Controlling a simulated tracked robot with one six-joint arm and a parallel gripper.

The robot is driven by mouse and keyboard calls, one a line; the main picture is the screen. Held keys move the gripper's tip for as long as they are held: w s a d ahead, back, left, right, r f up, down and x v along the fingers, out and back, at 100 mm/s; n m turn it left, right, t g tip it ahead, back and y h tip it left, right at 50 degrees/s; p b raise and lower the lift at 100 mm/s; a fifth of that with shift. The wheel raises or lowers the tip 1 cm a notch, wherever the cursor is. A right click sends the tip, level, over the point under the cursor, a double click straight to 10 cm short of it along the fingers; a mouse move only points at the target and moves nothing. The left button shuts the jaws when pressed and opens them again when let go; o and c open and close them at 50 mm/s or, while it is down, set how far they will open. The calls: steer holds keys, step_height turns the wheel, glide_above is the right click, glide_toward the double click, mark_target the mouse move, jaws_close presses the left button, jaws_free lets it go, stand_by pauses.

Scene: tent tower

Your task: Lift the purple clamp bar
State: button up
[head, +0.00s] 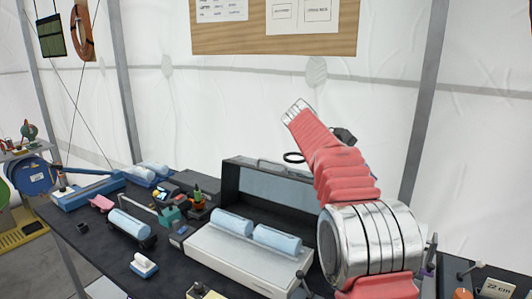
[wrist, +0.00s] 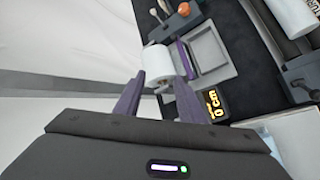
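A narrow purple bar (wrist: 187,60), which looks like the clamp bar, lies along the edge of a grey tray-like frame (wrist: 212,55) in the wrist view. My gripper (wrist: 159,78) is open, with its two dark purple-grey fingers apart and nothing visibly held between them. The purple bar shows just beyond the right fingertip; I cannot tell whether they touch. A white roll (wrist: 157,62) shows beyond the gap between the fingers. In the head view my arm covers part of the bench, and I cannot make out the gripper clearly.
A tent pole (head: 424,100) rises behind.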

steer(key=s+a+f+t+y, duration=0.25)
steer(key=a+f, duration=0.25)
steer(key=f, duration=0.6)
steer(key=s+a+m+t+y, duration=0.1)
steer(key=s+a, duration=0.4)
steer(key=s, duration=1.1)
steer(key=s+a+f+m+t+y, duration=0.1)
steer(key=s+a+y, duration=0.4)
steer(key=s, duration=1.2)
steer(key=shift+a+f+m+t, duration=0.2)
steer(key=shift+m+t, duration=0.6)
steer(key=shift+t, duration=0.45)
steer(key=shift+y, duration=0.25)
